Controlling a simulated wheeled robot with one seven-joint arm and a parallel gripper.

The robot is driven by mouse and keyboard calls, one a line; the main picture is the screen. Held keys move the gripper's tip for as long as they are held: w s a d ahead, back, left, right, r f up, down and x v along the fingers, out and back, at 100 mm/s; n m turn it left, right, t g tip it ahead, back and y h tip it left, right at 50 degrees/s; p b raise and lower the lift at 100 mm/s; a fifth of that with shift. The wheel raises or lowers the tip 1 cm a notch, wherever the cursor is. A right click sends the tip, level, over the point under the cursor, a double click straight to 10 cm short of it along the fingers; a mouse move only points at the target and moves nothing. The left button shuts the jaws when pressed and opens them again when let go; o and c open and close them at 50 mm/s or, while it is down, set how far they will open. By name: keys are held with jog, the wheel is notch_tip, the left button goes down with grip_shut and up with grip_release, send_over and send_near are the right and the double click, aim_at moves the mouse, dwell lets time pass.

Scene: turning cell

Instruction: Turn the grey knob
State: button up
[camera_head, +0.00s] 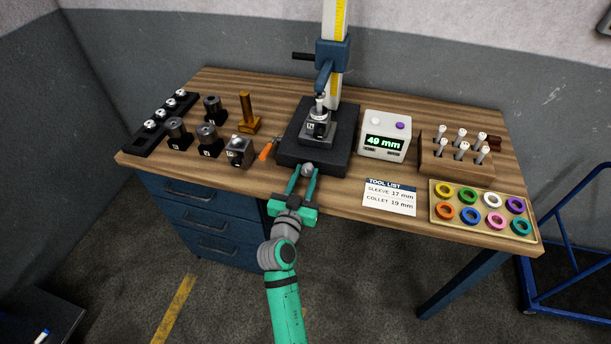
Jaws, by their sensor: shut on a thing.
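The grey knob (308,169) is a small round piece at the front of the black base (338,160) of a measuring stand. My gripper (304,178) reaches in from the front with its two green fingers on either side of the knob, shut on it. The fingers partly cover the knob, and its turn angle cannot be made out. On the base stands a dark holder (318,132) with a metal piece in it, below the blue carriage (332,55) of the stand.
Right of the stand are a white display box (385,136) reading 49 mm, a tool list card (390,197), a wooden rack (457,168) and a tray rim (484,229) with coloured rings. Left are an orange-handled tool (265,152) and several holders (207,139).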

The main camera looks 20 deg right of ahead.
jog(key=n, duration=0.4)
jog(key=shift+w+a+n, duration=0.1)
jog(key=shift+a+n, duration=0.05)
jog(key=shift+n, duration=1.65)
jog(key=shift+f, duration=0.1)
jog(key=o, duration=1.1)
jog(key=shift+c, duration=0.2)
